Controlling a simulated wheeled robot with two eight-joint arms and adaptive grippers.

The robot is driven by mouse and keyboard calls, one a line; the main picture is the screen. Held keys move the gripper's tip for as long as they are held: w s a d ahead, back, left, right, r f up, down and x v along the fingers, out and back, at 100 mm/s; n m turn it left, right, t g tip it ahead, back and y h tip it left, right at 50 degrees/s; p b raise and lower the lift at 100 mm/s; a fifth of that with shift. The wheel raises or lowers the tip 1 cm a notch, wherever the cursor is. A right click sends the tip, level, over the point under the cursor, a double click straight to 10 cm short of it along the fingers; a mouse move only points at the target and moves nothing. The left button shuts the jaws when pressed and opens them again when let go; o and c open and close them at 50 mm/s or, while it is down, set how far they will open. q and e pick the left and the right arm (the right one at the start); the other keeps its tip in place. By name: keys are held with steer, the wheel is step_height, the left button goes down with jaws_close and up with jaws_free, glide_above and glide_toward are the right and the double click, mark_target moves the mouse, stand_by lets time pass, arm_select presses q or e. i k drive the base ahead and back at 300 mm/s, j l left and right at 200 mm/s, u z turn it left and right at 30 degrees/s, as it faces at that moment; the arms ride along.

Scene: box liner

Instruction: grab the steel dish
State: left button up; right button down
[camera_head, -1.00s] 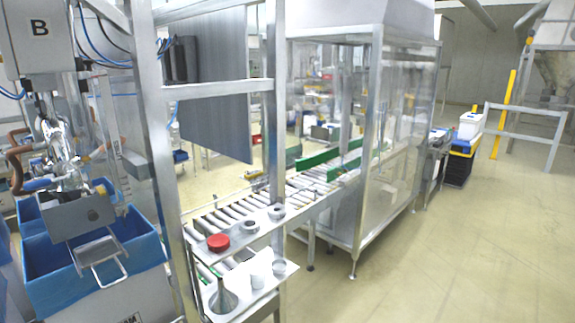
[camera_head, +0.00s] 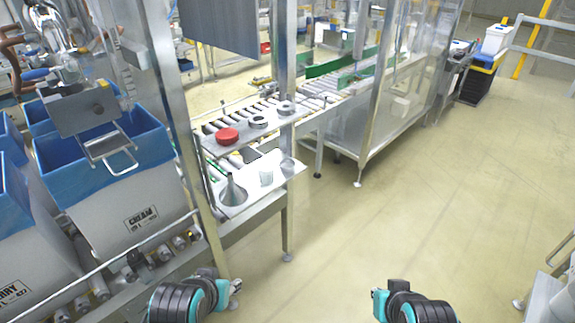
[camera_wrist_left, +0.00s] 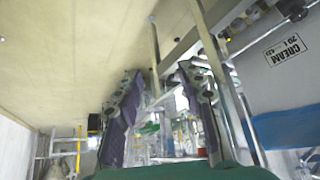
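In the head view my left arm is low at the bottom, well short of the shelf.
The upper shelf holds a red lid (camera_head: 227,136) and two grey rings (camera_head: 258,122). A steel post (camera_head: 283,60) rises beside the shelves. Blue-lined boxes (camera_head: 150,200) stand at left. The floor (camera_head: 400,220) to the right is clear.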

mark_target(286, 164)
steer(key=u, duration=0.4)
steer(key=i+l+u, duration=0.15)
steer(key=u, duration=0.15)
steer(key=i+l+u, duration=0.15)
steer(key=l+u, duration=0.15)
steer(key=l, duration=0.15)
steer(key=i+l+u, duration=0.1)
steer(key=l+u, duration=0.25)
steer(key=i+l+u, duration=0.1)
steer(key=l, duration=0.65)
steer(key=i+l+u, duration=0.1)
steer(key=l, duration=0.7)
steer(key=i+l, duration=0.2)
steer(key=l, duration=0.6)
steer(key=i+l+u, duration=0.15)
steer(key=l, duration=0.65)
steer(key=k+j, duration=0.05)
